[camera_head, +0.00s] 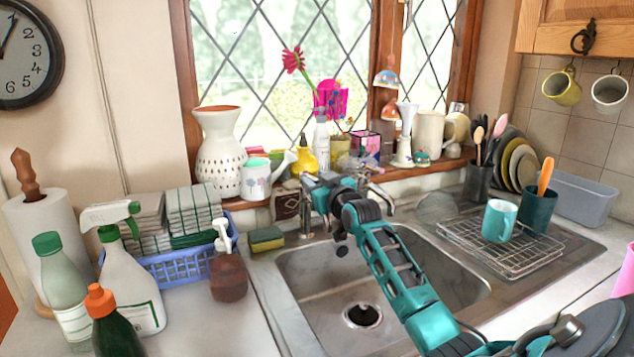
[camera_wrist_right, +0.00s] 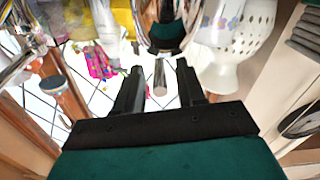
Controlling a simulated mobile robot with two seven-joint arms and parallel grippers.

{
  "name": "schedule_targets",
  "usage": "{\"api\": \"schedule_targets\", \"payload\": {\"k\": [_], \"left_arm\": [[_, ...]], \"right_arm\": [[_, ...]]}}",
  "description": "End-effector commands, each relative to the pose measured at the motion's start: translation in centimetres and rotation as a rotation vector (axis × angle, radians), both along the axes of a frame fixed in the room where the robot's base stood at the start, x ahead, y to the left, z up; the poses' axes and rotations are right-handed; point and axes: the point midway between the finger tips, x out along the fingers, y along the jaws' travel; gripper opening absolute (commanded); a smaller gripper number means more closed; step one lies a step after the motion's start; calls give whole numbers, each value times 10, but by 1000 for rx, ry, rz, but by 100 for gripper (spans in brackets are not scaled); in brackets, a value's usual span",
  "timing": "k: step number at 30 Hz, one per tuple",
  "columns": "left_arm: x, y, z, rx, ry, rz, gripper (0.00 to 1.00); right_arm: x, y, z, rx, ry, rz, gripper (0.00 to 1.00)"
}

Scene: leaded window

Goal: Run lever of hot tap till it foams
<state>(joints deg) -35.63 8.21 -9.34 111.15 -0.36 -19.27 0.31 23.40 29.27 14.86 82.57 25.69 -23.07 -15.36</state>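My right gripper (camera_head: 314,182) reaches over the sink to the chrome tap at the window sill. In the right wrist view its two dark fingers (camera_wrist_right: 159,88) are apart, with a short chrome rod (camera_wrist_right: 160,77), seemingly a tap lever, between them. I cannot tell whether they touch it. A chrome upright of the tap (camera_head: 306,217) shows left of the gripper, and chrome parts (camera_head: 384,195) show to its right. The gripper hides the middle of the tap. The steel sink (camera_head: 315,290) shows no foam, and no running water is visible. My left gripper is not in view.
A sponge (camera_head: 266,239), soap bottle (camera_head: 228,272) and blue basket (camera_head: 180,266) stand left of the sink. A teal mug (camera_head: 498,220) stands on a wire rack (camera_head: 470,238) at the right. A white vase (camera_head: 220,150) and several ornaments crowd the sill behind the tap.

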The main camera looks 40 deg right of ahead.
Motion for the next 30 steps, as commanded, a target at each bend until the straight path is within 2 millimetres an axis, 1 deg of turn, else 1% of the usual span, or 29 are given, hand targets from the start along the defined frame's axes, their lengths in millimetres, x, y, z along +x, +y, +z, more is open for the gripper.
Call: {"api": "schedule_targets", "payload": {"k": [5,6,18,30], "left_arm": [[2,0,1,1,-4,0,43],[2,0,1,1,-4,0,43],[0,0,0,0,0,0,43],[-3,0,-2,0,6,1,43]], "right_arm": [[0,0,0,0,0,0,39],[0,0,0,0,0,0,37],[0,0,0,0,1,0,0],[0,0,0,0,1,0,0]]}}
